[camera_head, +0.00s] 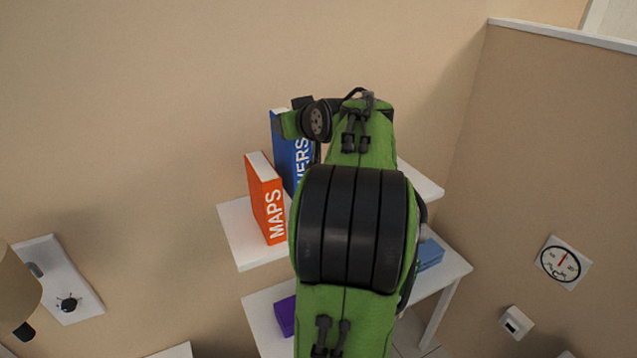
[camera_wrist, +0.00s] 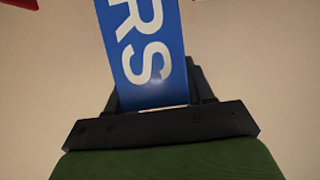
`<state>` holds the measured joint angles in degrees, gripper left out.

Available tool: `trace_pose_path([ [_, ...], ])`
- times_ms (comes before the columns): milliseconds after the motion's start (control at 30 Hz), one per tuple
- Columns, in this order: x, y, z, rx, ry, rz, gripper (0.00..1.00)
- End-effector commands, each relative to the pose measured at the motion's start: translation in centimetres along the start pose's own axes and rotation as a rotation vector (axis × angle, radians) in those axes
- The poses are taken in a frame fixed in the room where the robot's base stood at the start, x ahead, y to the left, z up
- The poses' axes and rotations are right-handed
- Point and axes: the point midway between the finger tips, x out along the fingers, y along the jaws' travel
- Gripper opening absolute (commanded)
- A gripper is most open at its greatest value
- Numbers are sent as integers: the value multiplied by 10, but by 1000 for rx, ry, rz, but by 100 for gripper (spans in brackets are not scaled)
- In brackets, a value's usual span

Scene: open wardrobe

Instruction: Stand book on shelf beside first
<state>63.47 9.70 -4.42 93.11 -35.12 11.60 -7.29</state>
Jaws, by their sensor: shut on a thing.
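A blue book (camera_head: 290,150) with white letters on its spine is upright beside and behind the orange book in the head view. My gripper (camera_wrist: 158,92) is shut on the blue book, which fills the middle of the wrist view (camera_wrist: 144,45). The orange book marked MAPS (camera_head: 265,200) stands upright on the white shelf (camera_head: 237,238). My green arm hides the blue book's lower part and the middle of the shelf. I cannot tell whether the blue book touches the shelf.
A lower white surface (camera_head: 262,318) bears a purple object (camera_head: 286,315) and a blue object (camera_head: 430,254), both partly hidden by my arm. A lamp (camera_head: 18,285) is at the left. A clock-like dial (camera_head: 560,263) is on the right wall.

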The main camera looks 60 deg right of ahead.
Motion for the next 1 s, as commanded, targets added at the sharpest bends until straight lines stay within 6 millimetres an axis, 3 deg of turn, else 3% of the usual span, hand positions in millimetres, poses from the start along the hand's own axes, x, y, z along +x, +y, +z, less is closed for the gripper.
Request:
trace_pose_path([
  [200,17,0,43,3,-2,1,0],
  [500,34,0,84,2,-2,1,0],
  [867,36,0,88,-1,2,2,0],
  [900,36,0,89,0,-2,1,56],
  [1000,36,0,88,0,-2,1,72],
])
